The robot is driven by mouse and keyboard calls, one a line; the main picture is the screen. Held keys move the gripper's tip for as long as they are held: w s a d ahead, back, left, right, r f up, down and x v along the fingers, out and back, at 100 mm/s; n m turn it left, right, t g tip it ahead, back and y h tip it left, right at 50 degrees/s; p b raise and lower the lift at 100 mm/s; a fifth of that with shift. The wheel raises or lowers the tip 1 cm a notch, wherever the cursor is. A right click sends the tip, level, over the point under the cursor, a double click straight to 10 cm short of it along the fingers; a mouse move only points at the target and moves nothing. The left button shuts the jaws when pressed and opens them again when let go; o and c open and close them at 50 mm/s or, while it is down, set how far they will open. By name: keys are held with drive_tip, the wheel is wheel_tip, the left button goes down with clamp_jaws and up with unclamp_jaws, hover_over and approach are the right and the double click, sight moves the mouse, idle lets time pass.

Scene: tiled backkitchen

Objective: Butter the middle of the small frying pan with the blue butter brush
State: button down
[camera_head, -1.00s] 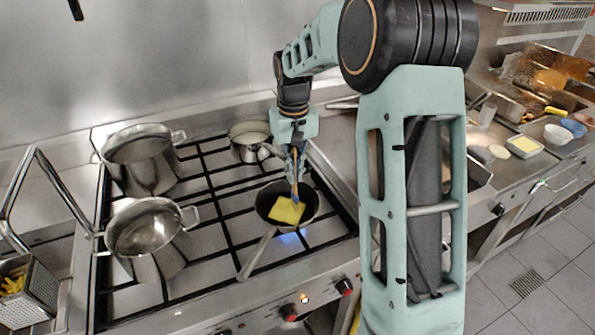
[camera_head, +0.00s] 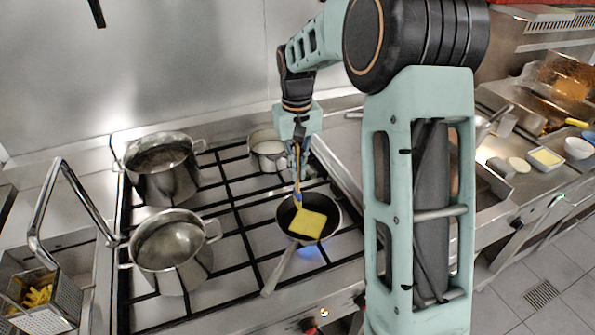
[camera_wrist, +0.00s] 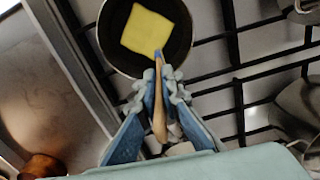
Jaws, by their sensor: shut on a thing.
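The small frying pan (camera_head: 283,212) sits on a burner at the front right of the stove, its handle pointing to the front left, with a blue flame under it. A yellow square (camera_head: 307,223) lies over the pan's middle; it also shows in the wrist view (camera_wrist: 147,30). My gripper (camera_head: 298,172) is shut on the butter brush (camera_wrist: 159,105), which has a wooden handle and a blue part near its tip. The brush points down into the pan, its tip at the edge of the yellow square. I cannot tell whether the bristles touch it.
Two large steel pots (camera_head: 163,172) (camera_head: 172,250) stand on the left of the stove. A small saucepan (camera_head: 267,150) stands behind the frying pan. A fryer basket with yellow pieces (camera_head: 38,297) is at the far left.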

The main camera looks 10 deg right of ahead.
sight(297, 146)
drive_tip(key=shift+r+p, duration=1.3)
drive_tip(key=shift+r, duration=0.85)
